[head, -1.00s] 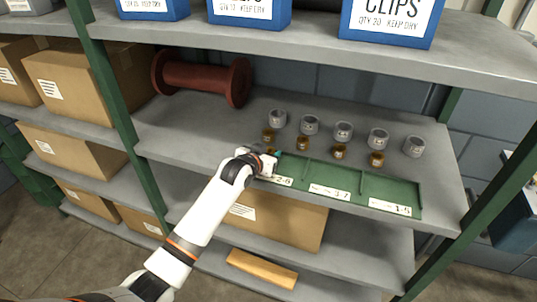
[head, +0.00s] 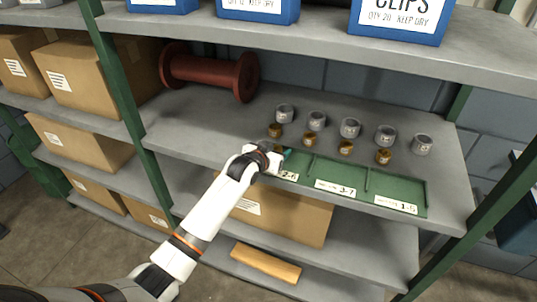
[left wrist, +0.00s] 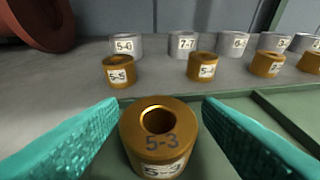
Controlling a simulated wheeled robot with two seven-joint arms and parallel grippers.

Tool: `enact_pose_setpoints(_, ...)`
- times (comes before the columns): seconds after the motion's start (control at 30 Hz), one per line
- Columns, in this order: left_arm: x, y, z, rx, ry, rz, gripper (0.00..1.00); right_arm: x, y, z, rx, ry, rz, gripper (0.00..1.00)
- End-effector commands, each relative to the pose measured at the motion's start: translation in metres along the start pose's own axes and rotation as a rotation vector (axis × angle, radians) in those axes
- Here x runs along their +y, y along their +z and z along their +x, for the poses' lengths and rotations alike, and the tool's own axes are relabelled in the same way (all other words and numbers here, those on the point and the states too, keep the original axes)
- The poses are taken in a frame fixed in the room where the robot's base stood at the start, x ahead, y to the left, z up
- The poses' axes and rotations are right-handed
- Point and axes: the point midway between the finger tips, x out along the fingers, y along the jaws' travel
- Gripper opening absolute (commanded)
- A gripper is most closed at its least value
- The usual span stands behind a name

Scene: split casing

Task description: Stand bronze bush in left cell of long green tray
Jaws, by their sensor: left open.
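A bronze bush marked 5-3 (left wrist: 159,138) stands upright on a green surface in the left wrist view, its hole facing up. My left gripper (left wrist: 160,122) is open, with one teal finger on each side of the bush and gaps showing between them. In the head view my left gripper (head: 284,156) is over the left cell of the long green tray (head: 344,183), and hides the bush there. The tray lies along the shelf's front edge; thin dividers split it into three cells with white number labels. My right gripper is not in view.
Several more bronze bushes (head: 345,147) stand in a row behind the tray, with several grey rings (head: 350,127) behind them. A red spool (head: 208,72) lies at the back left. Blue boxes (head: 400,20) stand on the shelf above. The tray's middle and right cells look empty.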

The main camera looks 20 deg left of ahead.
Motion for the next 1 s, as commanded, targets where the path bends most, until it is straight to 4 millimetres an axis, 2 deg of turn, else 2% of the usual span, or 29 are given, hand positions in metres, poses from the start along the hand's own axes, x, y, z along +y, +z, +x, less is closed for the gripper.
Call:
enact_pose_setpoints(0.17, 0.0, -0.002, -0.022, 0.0, 0.0, 0.001, 0.59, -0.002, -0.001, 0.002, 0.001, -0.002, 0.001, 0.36)
enact_pose_setpoints(0.4, 0.0, -0.002, -0.069, -0.001, 0.001, 0.002, 0.59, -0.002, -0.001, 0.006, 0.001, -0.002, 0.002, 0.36)
enact_pose_setpoints(0.6, 0.001, -0.002, -0.101, 0.0, 0.001, 0.0, 0.59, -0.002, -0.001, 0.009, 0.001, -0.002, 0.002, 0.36)
enact_pose_setpoints(0.8, 0.0, -0.001, -0.117, 0.001, 0.0, 0.0, 0.59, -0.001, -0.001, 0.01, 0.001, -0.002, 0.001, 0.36)
enact_pose_setpoints(1.0, 0.0, -0.001, -0.119, 0.001, 0.001, 0.0, 0.59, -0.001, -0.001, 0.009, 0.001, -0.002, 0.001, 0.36)
